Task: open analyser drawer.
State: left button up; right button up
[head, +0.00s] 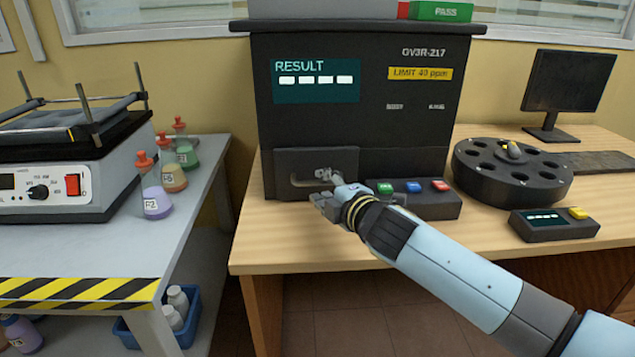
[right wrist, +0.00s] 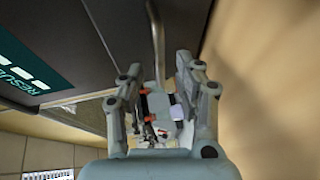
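The oil analyser (head: 370,125) is a dark box on the wooden desk, with a teal RESULT screen (head: 316,80). Its drawer (head: 289,165) is at the lower left of the front and looks shut. The drawer's pale bar handle (head: 302,183) is partly hidden by my right gripper (head: 326,190), which is right at it. In the right wrist view the handle (right wrist: 157,40) runs down between the two fingers of my right gripper (right wrist: 160,85). The fingers are apart, with gaps beside the handle. My left gripper is not in view.
A button box (head: 425,205) with green, blue and red buttons stands just right of the drawer. A round black carousel (head: 510,185) and a small device (head: 555,228) are farther right. Flasks (head: 155,200) stand on the left bench. The space before the drawer is otherwise clear.

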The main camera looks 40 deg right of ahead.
aim_at(319, 184)
jog(key=shift+x, duration=1.7)
jog(key=shift+c, duration=0.2)
grip_shut()
